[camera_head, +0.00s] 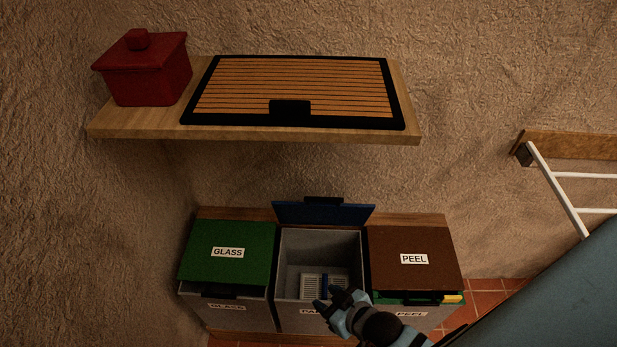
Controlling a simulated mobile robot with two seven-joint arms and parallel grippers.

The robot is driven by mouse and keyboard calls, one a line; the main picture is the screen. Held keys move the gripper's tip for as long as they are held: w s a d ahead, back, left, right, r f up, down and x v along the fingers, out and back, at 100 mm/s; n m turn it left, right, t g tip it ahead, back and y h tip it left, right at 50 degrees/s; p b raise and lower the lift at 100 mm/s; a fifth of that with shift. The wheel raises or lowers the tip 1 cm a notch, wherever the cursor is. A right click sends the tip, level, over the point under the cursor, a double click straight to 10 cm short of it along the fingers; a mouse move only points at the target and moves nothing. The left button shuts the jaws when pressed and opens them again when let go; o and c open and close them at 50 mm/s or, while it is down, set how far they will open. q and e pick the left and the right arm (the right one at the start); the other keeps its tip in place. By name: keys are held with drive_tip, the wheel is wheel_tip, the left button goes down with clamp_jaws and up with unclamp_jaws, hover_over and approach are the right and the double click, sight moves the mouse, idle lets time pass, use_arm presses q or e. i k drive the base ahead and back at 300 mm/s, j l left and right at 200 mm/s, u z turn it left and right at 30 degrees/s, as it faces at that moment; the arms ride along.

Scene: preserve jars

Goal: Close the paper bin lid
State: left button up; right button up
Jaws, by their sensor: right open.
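The paper bin (291,255) is the grey middle bin of a row of three. Its blue lid (323,214) stands raised at the back edge, so the bin is open. A pale, grid-like item with a blue part (312,285) lies inside. My right gripper (332,299) is open at the front rim of the paper bin, below and in front of the raised lid and apart from it. It partly covers the bin's front label. My left gripper is not in view.
The green-lidded glass bin (228,270) is at the left, lid down. The brown-lidded peel bin (415,278) is at the right, with something green and yellow under its lid edge. A wooden shelf (270,134) with a red pot (148,75) and slatted board (290,85) overhangs. A white rack (556,190) is at right.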

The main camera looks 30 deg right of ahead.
sight(321, 211)
drive_tip(key=k+j, duration=1)
drive_tip(key=k, duration=0.15)
